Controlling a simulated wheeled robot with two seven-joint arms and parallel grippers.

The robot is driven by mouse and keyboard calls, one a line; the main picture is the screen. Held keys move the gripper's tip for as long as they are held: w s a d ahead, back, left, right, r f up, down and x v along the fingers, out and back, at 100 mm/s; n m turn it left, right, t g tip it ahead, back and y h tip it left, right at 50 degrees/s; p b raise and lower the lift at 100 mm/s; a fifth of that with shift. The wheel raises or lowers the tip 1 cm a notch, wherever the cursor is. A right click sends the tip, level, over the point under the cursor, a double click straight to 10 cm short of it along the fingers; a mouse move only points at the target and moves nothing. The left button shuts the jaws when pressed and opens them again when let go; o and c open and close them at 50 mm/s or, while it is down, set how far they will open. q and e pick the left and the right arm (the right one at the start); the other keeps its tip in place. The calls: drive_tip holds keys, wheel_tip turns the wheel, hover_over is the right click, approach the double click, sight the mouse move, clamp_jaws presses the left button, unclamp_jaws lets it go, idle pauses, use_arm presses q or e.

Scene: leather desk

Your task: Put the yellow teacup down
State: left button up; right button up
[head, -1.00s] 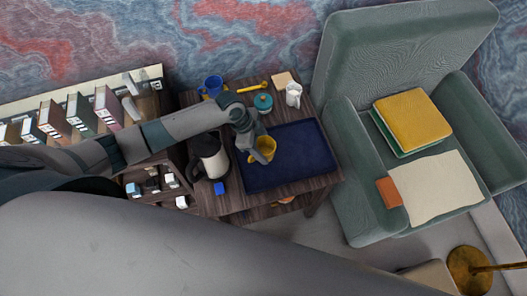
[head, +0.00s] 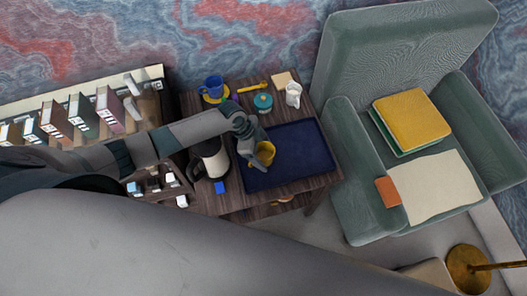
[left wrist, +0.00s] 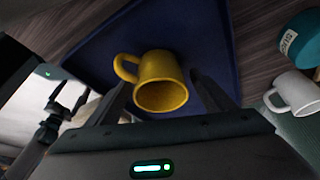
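The yellow teacup (head: 265,152) is at the left part of the dark blue tray (head: 300,152) on the wooden desk. In the left wrist view the teacup (left wrist: 162,80) lies between and just beyond my finger ends, its mouth towards the camera and its handle at the left. My left gripper (head: 257,157) is at the teacup's left side. In the wrist view its fingers (left wrist: 162,84) stand apart, with a narrow gap beside the teacup. The teacup's base and its contact with the tray are hidden.
Behind the tray are a blue cup (head: 213,86) on a yellow saucer, a teal jar (head: 263,102) and a white pitcher (head: 293,94). A black-and-white pot (head: 211,162) and a blue block (head: 220,187) stand left. A green armchair (head: 350,165) borders the desk. The tray's right side is clear.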

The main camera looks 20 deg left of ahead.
use_arm(q)
drive_tip(key=shift+r, duration=0.15)
drive_tip(key=shift+a+r+p, duration=0.2)
drive_tip(key=shift+r+p, duration=0.3)
drive_tip(key=shift+p, duration=0.1)
drive_tip(key=w+p+v, duration=0.1)
drive_tip(key=p+v, duration=0.7)
drive_tip(key=v, duration=0.3)
drive_tip(key=shift+s, duration=0.5)
